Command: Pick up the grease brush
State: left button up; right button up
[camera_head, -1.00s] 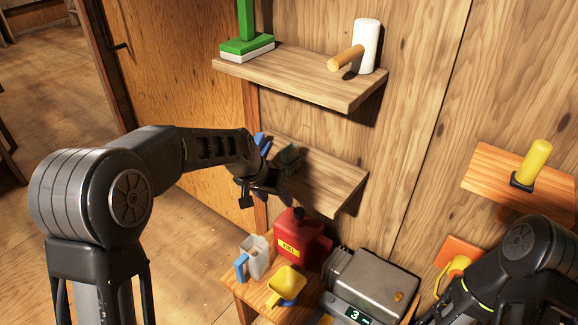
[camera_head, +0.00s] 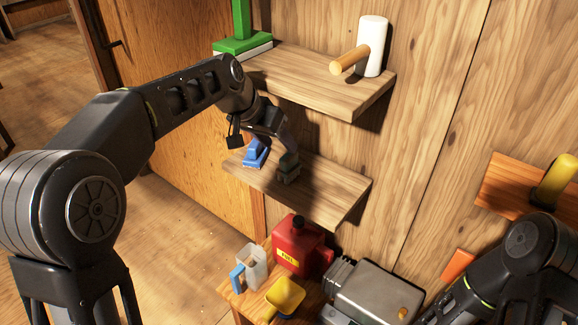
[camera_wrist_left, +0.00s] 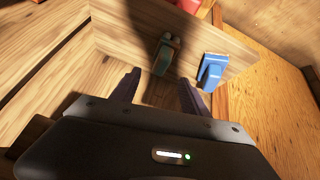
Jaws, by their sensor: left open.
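A blue brush-like item (camera_head: 256,152) and a dark green item (camera_head: 288,168) stand on the lower wooden shelf (camera_head: 325,200). I cannot tell for certain which of them is the grease brush. My left gripper (camera_head: 273,133) is open and empty, close above these two items in the head view. In the left wrist view the gripper's fingers (camera_wrist_left: 160,80) are spread, with the dark green item (camera_wrist_left: 164,54) ahead, roughly between them. The blue item (camera_wrist_left: 211,71) is to the right. My right arm is at lower right; its gripper does not show.
Below are a red fuel can (camera_head: 300,246), a clear jug (camera_head: 250,266), a yellow scoop (camera_head: 285,298) and a grey machine (camera_head: 375,295).

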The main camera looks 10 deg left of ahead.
aim_at(288, 155)
pick_arm(q)
jog(key=shift+x, duration=1.35)
jog(key=x, duration=0.5)
jog(key=shift+f, duration=0.15)
jog(key=shift+a, duration=0.1)
grip_shut()
